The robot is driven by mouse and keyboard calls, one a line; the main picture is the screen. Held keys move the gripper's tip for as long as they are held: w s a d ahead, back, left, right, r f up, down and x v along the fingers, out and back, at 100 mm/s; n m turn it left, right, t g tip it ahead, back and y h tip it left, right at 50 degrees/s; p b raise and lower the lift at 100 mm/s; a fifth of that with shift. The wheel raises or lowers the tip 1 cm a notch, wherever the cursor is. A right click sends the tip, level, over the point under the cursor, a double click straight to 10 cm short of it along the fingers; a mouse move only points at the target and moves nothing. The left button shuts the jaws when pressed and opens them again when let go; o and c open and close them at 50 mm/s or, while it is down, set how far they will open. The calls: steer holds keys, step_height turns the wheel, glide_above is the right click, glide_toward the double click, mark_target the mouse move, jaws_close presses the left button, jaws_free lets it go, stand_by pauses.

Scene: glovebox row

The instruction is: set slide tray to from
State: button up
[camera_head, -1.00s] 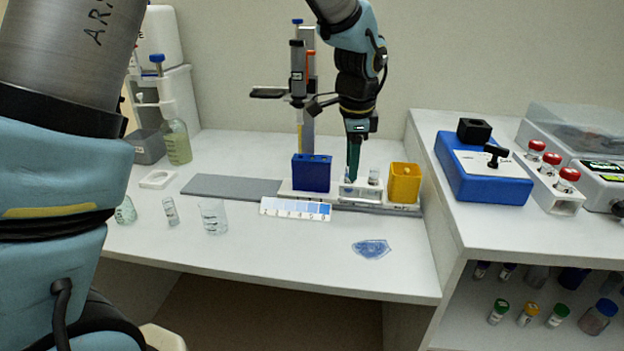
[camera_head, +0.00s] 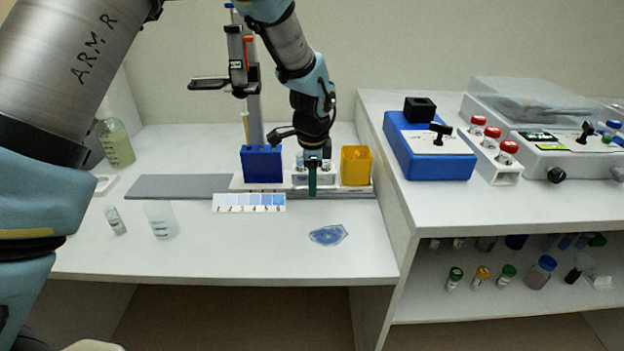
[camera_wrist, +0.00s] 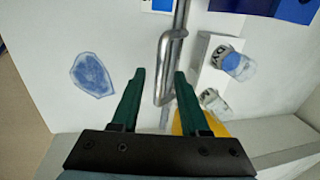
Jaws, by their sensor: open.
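The rack (camera_wrist: 213,58) and yellow block (camera_wrist: 188,122) show beside the right finger.
A numbered blue shade strip (camera_head: 249,203) lies before the tray. A blue patch (camera_head: 328,235) lies on the bench front. A dispenser stand (camera_head: 254,110) rises behind. A raised right bench holds a blue device (camera_head: 430,148).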

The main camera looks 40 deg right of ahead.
steer(key=shift+f, duration=0.25)
jaws_close()
stand_by(1.4)
